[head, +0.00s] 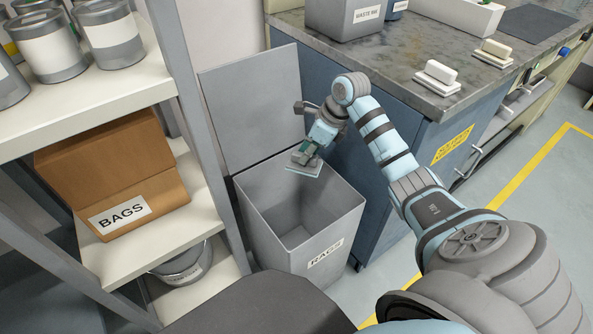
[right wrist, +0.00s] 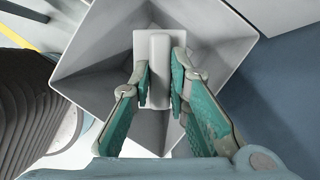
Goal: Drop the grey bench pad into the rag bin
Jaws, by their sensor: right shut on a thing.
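My right gripper (head: 307,150) is shut on the grey bench pad (head: 303,168) by its raised grip. The pad hangs over the open mouth of the grey rag bin (head: 268,235), which is labelled RAGS. In the right wrist view the pad (right wrist: 158,42) shows as a pale plate with a ridge, between the two teal finger pads (right wrist: 160,82). The bin's inner walls (right wrist: 95,60) surround it in that view, and the pad looks clear of them. The bin's lid (head: 250,100) stands open at the back. My left gripper is not in view.
A shelf (head: 205,205) with a BAGS box (head: 120,165) and cans stands left of the bin. A blue cabinet with a stone bench top (head: 385,75) stands to the right. A white pad (head: 438,78) and a beige pad (head: 493,52) lie on it, near a grey waste container (head: 345,18).

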